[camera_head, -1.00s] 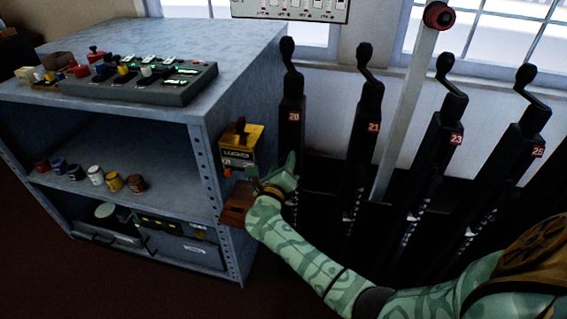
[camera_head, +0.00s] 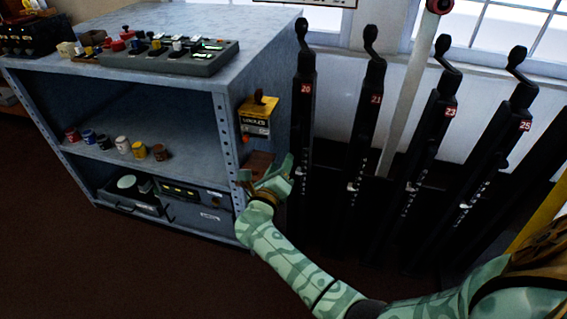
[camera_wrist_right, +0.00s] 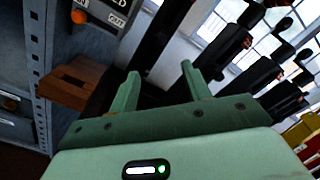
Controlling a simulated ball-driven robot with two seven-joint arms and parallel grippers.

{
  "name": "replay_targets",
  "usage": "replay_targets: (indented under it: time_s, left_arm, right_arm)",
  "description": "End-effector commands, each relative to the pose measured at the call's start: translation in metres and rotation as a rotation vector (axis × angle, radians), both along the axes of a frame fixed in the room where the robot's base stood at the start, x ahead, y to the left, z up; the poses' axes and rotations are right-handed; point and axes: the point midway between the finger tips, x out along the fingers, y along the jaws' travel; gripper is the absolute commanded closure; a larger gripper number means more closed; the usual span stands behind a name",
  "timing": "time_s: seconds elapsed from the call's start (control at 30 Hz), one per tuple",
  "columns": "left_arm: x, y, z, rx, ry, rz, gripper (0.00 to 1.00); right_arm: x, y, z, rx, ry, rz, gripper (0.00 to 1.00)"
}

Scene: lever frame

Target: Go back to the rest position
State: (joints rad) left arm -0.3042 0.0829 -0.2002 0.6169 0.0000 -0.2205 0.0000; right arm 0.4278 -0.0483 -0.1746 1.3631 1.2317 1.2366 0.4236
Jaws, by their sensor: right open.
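My right gripper (camera_head: 277,176) is at the end of my green patterned arm in the head view, beside the right side of the metal shelf. In the right wrist view its two green fingers (camera_wrist_right: 160,88) stand apart with nothing between them. A brown wooden block (camera_head: 259,165) on the shelf's side is just behind the gripper; it also shows left of the fingers in the right wrist view (camera_wrist_right: 75,82). A yellow and black box (camera_head: 257,117) is mounted above the block. My left gripper is not in view.
Black levers numbered 20 (camera_head: 303,130), 21 (camera_head: 369,130), 23 (camera_head: 434,130) and 25 (camera_head: 505,145) stand right of the gripper. A pale lever with a red top (camera_head: 408,90) is among them. The metal shelf (camera_head: 225,135) is at left. The floor in front (camera_head: 150,265) is clear.

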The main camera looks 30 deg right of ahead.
Motion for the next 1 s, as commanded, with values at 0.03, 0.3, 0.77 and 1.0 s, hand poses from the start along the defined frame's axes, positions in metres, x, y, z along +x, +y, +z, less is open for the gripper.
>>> replay_targets:
  time_s: [0.03, 0.3, 0.77, 1.0]
  left_arm:
    - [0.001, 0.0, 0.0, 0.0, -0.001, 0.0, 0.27]
    - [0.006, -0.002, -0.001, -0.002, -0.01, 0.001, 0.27]
    - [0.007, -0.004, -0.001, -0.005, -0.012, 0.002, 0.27]
    - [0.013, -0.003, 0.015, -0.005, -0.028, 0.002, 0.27]
  right_arm:
    - [0.0, 0.001, 0.0, 0.0, 0.0, 0.0, 0.52]
    - [-0.001, 0.002, 0.0, -0.001, 0.0, -0.001, 0.52]
    - [0.017, 0.019, 0.012, -0.206, 0.089, 0.122, 0.52]
    - [0.003, 0.116, -0.109, -1.217, 0.705, 0.709, 0.52]
